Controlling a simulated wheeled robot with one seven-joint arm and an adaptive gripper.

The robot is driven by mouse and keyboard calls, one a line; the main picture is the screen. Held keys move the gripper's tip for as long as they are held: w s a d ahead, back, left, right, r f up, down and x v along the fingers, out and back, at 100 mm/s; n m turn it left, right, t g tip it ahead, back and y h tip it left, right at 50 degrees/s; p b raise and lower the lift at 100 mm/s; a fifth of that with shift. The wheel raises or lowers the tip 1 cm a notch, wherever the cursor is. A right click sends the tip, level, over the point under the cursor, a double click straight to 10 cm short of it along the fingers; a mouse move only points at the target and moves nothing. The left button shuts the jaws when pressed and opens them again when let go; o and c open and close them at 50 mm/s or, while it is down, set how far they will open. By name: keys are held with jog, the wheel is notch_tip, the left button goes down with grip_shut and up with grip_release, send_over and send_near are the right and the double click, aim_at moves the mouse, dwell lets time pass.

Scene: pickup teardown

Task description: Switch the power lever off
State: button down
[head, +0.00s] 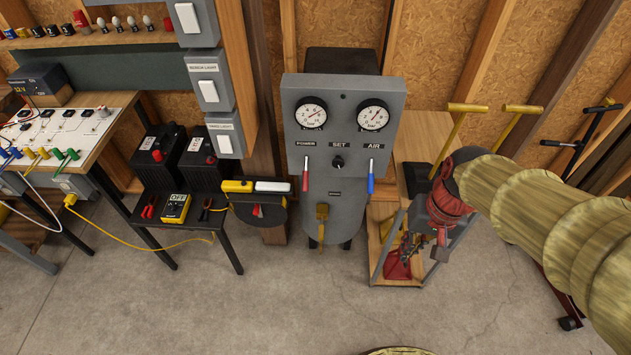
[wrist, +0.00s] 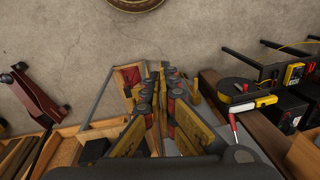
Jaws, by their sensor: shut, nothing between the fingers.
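The power lever (head: 306,178) has a red grip and a pale stem. It hangs downward under the POWER label on the left of the grey panel (head: 340,104). A red-gripped lever, apparently the same one, shows at the lower right of the wrist view (wrist: 232,121). A blue lever (head: 370,180) hangs under the AIR label. My gripper (head: 410,250) is right of the panel and lower, apart from both levers, in front of a wooden cart. Its fingers are together and empty in the wrist view (wrist: 162,75).
Two round gauges and a black SET knob (head: 338,162) share the panel. A yellow-handled valve (head: 322,212) sits below. Left stands a black table (head: 195,222) with batteries and a yellow meter (head: 174,208). The wooden cart (head: 420,130) is right. Concrete floor in front is mostly clear.

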jog(key=w+a+f+m+g+y+p, duration=0.1)
jog(key=w+a+f+m+g+y, duration=0.1)
jog(key=w+a+f+m+y, duration=0.25)
jog(key=w+a+f+m+g+y+p, duration=0.1)
jog(key=w+a+f+p, duration=0.15)
jog(key=w+f, duration=0.45)
jog(key=m+t+y, duration=0.6)
jog(key=m+t, duration=0.1)
send_near(306, 175)
jog(key=d+f, duration=0.3)
jog(key=f, duration=0.1)
jog(key=shift+d+f+n+p, duration=0.15)
jog(key=shift+f+n+p, duration=0.1)
jog(key=shift+p, duration=0.1)
jog(key=shift+w, duration=0.1)
jog(key=b+x, duration=0.1)
jog(key=x, duration=0.9)
jog(key=shift+b, duration=0.4)
jog(key=shift+r, duration=0.15)
